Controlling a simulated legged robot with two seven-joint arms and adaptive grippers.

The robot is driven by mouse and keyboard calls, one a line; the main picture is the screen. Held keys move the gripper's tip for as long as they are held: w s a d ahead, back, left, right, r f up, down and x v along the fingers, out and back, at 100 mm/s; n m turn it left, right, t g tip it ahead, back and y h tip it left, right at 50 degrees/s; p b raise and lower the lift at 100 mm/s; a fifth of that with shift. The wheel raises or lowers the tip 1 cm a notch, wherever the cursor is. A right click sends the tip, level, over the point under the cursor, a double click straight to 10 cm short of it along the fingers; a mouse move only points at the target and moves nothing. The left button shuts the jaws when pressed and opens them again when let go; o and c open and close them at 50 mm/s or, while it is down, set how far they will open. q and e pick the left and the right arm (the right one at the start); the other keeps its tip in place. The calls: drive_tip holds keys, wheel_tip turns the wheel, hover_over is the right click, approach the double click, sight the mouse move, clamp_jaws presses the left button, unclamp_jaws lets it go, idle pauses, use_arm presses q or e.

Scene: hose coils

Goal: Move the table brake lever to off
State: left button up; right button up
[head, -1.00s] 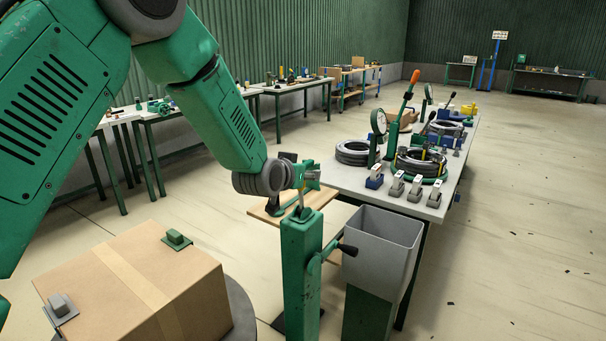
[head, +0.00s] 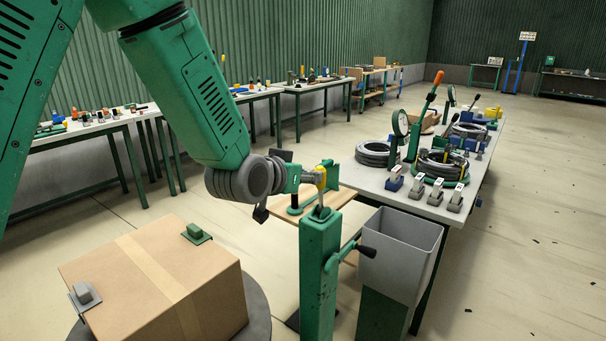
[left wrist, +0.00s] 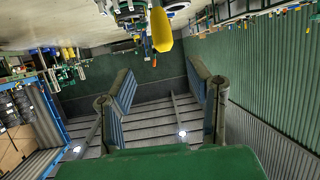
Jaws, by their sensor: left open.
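A green post (head: 320,260) stands front centre in the head view, with a short metal rod ending in a yellow grip (head: 320,178) on top. A second arm with a black knob (head: 366,251) sticks out of the post's right side. I cannot read any off marking. My left gripper (head: 326,175) is open, with its fingers close by the yellow grip. In the left wrist view the fingers (left wrist: 162,92) are spread with nothing between them, and the yellow grip (left wrist: 161,30) shows above the gap. Whether they touch is unclear. My right gripper is out of view.
A cardboard box (head: 160,270) sits on a round grey table (head: 258,305) at lower left. A grey bin (head: 400,255) stands right of the post. Behind it is a workbench (head: 400,200) with hose coils (head: 375,153).

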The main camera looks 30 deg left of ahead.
sight(321, 188)
use_arm(q)
drive_tip(key=shift+c, duration=1.1)
drive_tip(key=shift+s+f, duration=0.1)
drive_tip(key=shift+f, duration=0.05)
drive_tip(key=c, duration=0.7)
drive_tip(key=d+f+n+b, duration=0.1)
drive_tip(key=n, duration=0.1)
drive_tip(key=s+d+f+n+t+h+b, duration=0.1)
drive_tip(key=f+n+b, duration=0.1)
drive_tip(key=s+d+f+n+b, duration=0.1)
drive_tip(key=d+f+n, duration=0.1)
drive_tip(key=shift+s+f+n+t+b, duration=0.15)
drive_tip(key=shift+f+n+t+b, duration=0.1)
drive_tip(key=shift+n+t+b, duration=0.1)
clamp_jaws()
drive_tip(key=s+a+r+n+t+y+b, duration=0.15)
drive_tip(key=s+a+n+y+b, duration=0.35)
drive_tip(key=n, duration=0.8)
drive_tip(key=w+a+t+h+p, duration=0.1)
drive_tip(key=w, duration=1.2)
drive_tip(key=shift+w, duration=0.3)
